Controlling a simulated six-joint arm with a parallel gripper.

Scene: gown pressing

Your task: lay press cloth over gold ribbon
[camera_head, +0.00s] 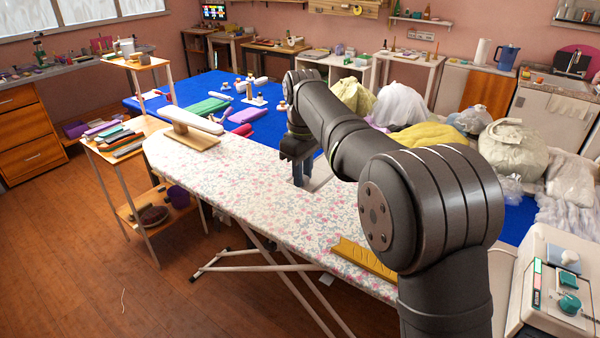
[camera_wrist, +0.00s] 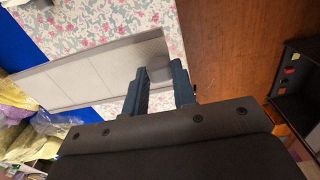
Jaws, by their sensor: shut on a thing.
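A gold ribbon (camera_head: 365,257) lies on the near right end of the flowered ironing board (camera_head: 250,185). My gripper (camera_head: 302,174) is over the right side of the board, pointing down, away from the ribbon. In the wrist view its two fingers (camera_wrist: 161,88) stand a little apart, with a small grey rounded piece between their tips. A flat pale grey panel with crease-like lines, apparently the press cloth (camera_wrist: 88,75), extends from there to the left; its edge shows in the head view (camera_head: 320,181). My gripper hides part of it. I cannot tell whether it touches the board.
A wooden-based sleeve board (camera_head: 190,142) stands on the board's far left end. A blue table (camera_head: 235,90) with small items lies behind. Bagged garments (camera_head: 400,104) are piled at right. A grey-white machine (camera_head: 550,280) stands at lower right. The board's middle is clear.

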